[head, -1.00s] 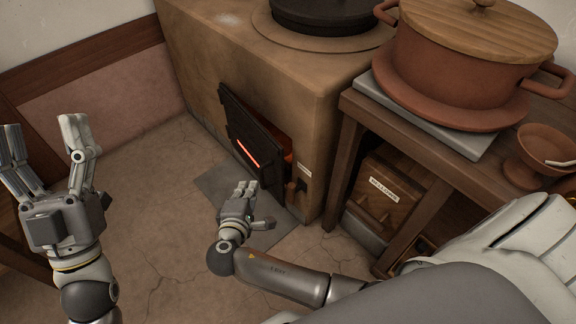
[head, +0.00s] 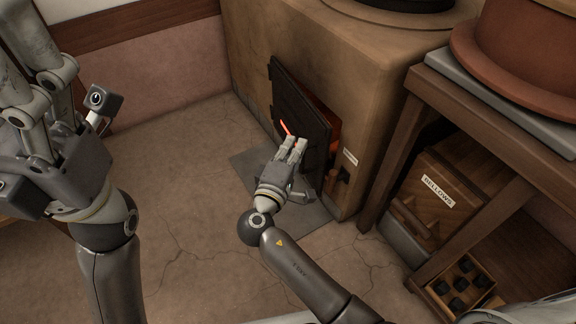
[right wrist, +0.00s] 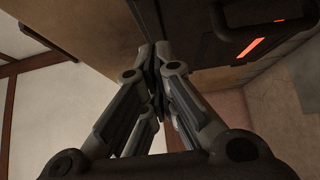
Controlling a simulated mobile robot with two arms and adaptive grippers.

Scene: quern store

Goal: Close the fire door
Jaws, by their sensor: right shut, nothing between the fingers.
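The fire door (head: 300,105) is a dark iron plate on the front of the clay stove (head: 350,75). It stands ajar, with an orange glow showing past its right edge and a red slit low in it. In the right wrist view the dark door (right wrist: 225,35) is at the upper right with glowing slits. My right gripper (head: 298,143) is shut and empty, in front of the door's lower part; whether it touches cannot be told. Its fingertips meet in the right wrist view (right wrist: 156,50). My left gripper (head: 35,65) is open and empty, its fingertips cut off by the frame.
A latch piece (head: 343,175) sits on the stove right of the door. A wooden table (head: 400,140) stands at the right, with a bellows box (head: 430,190) and a tray of dark lumps (head: 448,275) beneath. A grey floor plate (head: 250,165) lies before the stove.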

